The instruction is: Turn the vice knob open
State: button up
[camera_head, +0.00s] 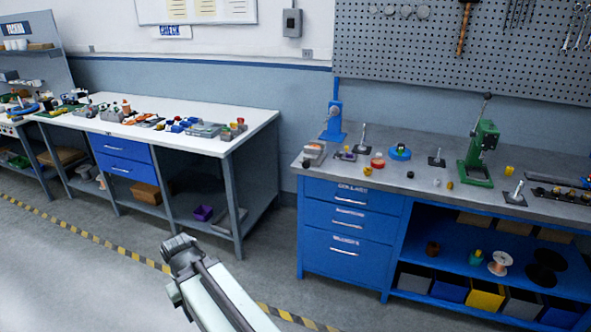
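I cannot pick out a vice knob for sure; the bench tools are small in this view. A blue upright tool (334,122) stands at the back left of the grey-topped bench (407,143). A green press-like tool (482,155) with a dark lever stands farther right on it. My gripper (177,250) is a dark grey end on my pale arm, low over the floor in front of the benches. It is apart from both benches and touches nothing that I can see. Its fingers are too unclear to tell open from shut.
Small parts and upright rods stand on the grey top. Blue drawers (347,226) and open shelves with bins (485,296) lie below. A white-topped bench (190,143) with many small items stands left. The floor (75,275) in front is clear, with a yellow-black stripe.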

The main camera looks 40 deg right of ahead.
aim_at(305, 164)
jog(key=u, duration=0.2)
jog(key=i, duration=1.8)
jog(key=z, duration=0.35)
jog(key=k, duration=0.75)
jog(key=z, duration=0.25)
jog(key=i, duration=0.75)
jog(key=u, duration=0.1)
